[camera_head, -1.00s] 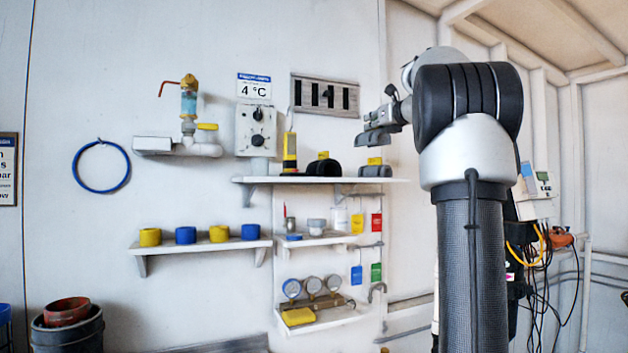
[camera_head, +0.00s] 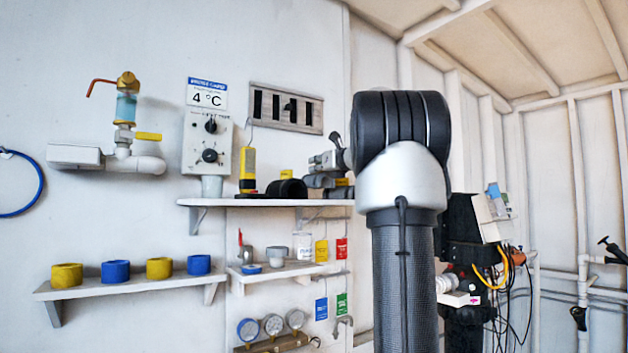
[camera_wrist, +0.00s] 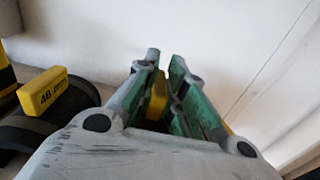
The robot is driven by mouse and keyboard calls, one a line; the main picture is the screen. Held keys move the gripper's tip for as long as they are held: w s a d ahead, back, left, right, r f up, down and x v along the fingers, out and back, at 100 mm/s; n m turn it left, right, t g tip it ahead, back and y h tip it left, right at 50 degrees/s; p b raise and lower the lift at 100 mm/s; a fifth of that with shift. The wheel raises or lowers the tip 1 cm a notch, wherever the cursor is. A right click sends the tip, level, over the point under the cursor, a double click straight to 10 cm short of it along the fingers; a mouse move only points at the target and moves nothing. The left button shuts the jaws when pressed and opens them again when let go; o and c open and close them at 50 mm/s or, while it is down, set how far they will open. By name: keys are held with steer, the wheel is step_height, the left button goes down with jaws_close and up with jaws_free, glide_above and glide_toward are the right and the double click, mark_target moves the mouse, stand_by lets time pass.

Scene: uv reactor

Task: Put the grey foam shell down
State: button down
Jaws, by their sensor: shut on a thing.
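The grey foam shell (camera_head: 338,193) shows as a dark grey rounded piece at the right end of the upper shelf (camera_head: 230,202), partly hidden behind my arm. It looks to be resting on the shelf, but I cannot be sure of contact. My gripper (camera_head: 320,180) is low over it. In the wrist view my gripper (camera_wrist: 164,72) is shut on a yellow tab (camera_wrist: 158,94), which looks like the shell's tab. The shell's body is hidden below my gripper there.
A black shell (camera_head: 290,189) with a yellow tab sits just left of my gripper; its tab (camera_wrist: 50,90) reads 40 mm. A yellow-black device (camera_head: 248,170) stands further left. The wall is close behind. A lower shelf (camera_head: 130,287) holds yellow and blue rings.

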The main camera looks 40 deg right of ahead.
mark_target(318, 176)
steer(key=shift+f, duration=1.75)
steer(key=shift+f, duration=0.15)
steer(key=c, duration=1.5)
jaws_free()
steer(key=shift+s, duration=0.2)
steer(key=s, duration=1.1)
steer(key=shift+s+a, duration=0.35)
